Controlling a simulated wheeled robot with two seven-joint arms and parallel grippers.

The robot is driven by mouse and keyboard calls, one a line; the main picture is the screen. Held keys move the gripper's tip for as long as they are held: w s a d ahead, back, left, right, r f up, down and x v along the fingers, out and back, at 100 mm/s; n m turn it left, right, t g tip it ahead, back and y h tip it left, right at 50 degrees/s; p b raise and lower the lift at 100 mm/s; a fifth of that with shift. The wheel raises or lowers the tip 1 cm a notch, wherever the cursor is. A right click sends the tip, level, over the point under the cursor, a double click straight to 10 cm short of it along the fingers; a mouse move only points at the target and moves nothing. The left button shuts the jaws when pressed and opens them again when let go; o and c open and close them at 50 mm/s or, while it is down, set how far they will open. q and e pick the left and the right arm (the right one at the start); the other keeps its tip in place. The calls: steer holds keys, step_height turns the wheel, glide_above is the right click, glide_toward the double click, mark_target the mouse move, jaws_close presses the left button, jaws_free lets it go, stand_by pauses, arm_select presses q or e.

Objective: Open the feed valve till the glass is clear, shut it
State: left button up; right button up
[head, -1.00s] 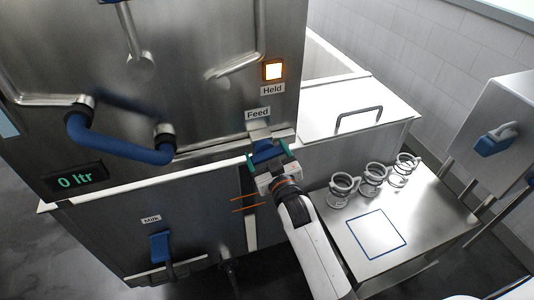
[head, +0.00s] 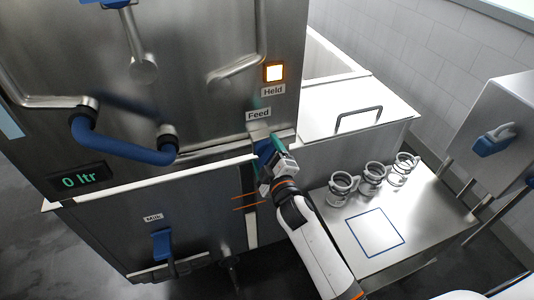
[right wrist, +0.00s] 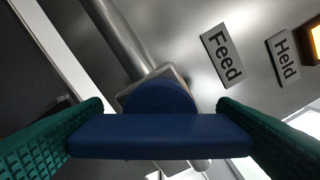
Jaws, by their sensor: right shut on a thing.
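The blue feed valve handle (head: 265,150) sits under the "Feed" label (head: 258,114) on the steel machine front. My right gripper (head: 272,161) is shut on this handle, with its green fingers at the handle's two ends. In the right wrist view the handle (right wrist: 160,137) lies crosswise between the fingers, with its round hub behind it. Below the valve is an upright glass strip (head: 251,230), dark above and white lower down, with two orange marks beside it. My arm is close to it. My left gripper is not in view.
The "Held" lamp (head: 274,72) glows. A display (head: 80,180) reads 0 ltr. A blue milk handle (head: 161,244) is at lower left. A steel table (head: 440,215) on the right carries several ringed moulds (head: 342,187) and a blue outlined square.

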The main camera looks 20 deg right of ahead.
steer(key=n, duration=0.6)
steer(key=shift+f, duration=0.1)
steer(key=shift+n, duration=0.3)
stand_by(0.3)
steer(key=o, duration=0.9)
steer(key=s+b, duration=0.2)
steer(key=s, duration=1)
steer(key=shift+d, duration=0.15)
steer(key=shift+f, duration=0.15)
